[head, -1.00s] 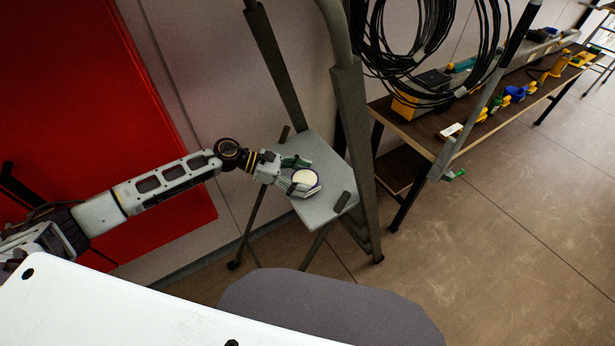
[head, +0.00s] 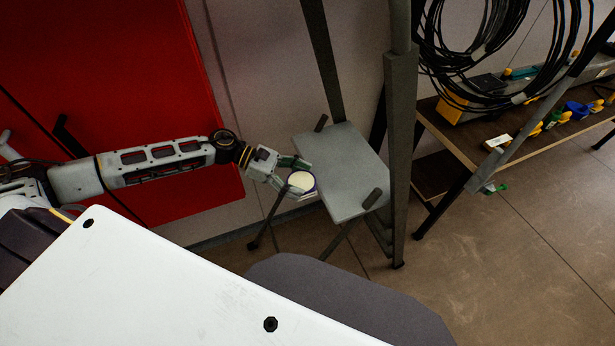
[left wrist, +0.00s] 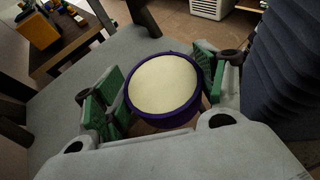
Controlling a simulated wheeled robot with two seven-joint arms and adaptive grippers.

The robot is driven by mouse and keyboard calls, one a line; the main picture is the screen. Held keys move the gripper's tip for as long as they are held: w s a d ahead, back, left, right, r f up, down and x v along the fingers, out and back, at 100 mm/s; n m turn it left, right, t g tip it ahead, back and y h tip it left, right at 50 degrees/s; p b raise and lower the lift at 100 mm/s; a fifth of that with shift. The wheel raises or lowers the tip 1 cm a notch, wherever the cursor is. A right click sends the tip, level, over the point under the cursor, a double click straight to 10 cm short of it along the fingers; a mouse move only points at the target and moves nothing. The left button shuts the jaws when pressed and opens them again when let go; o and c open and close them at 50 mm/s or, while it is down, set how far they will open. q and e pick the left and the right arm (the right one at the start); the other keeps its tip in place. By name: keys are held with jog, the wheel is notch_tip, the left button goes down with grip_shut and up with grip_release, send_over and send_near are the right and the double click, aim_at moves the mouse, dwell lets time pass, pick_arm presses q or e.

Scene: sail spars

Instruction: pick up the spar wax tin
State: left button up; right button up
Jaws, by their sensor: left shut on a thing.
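The spar wax tin (head: 301,182) is a round purple tin with a cream top. My left gripper (head: 302,178) is shut on it, with the tin between its two fingers. In the left wrist view the tin (left wrist: 164,88) sits upright between the green finger pads. In the head view the tin shows at the left edge of a small grey platform (head: 345,170), mostly past that edge. My right gripper is not in view.
A dark upright post (head: 400,150) stands just right of the platform. A red panel (head: 110,80) is behind my arm. Open floor (head: 500,270) lies at the lower right.

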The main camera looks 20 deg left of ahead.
pick_arm(q)
jog(key=shift+s+a, duration=0.55)
jog(key=shift+s, duration=0.05)
jog(key=shift+s+a, duration=0.6)
jog(key=shift+s+a+r, duration=0.1)
jog(key=shift+s+a, duration=0.3)
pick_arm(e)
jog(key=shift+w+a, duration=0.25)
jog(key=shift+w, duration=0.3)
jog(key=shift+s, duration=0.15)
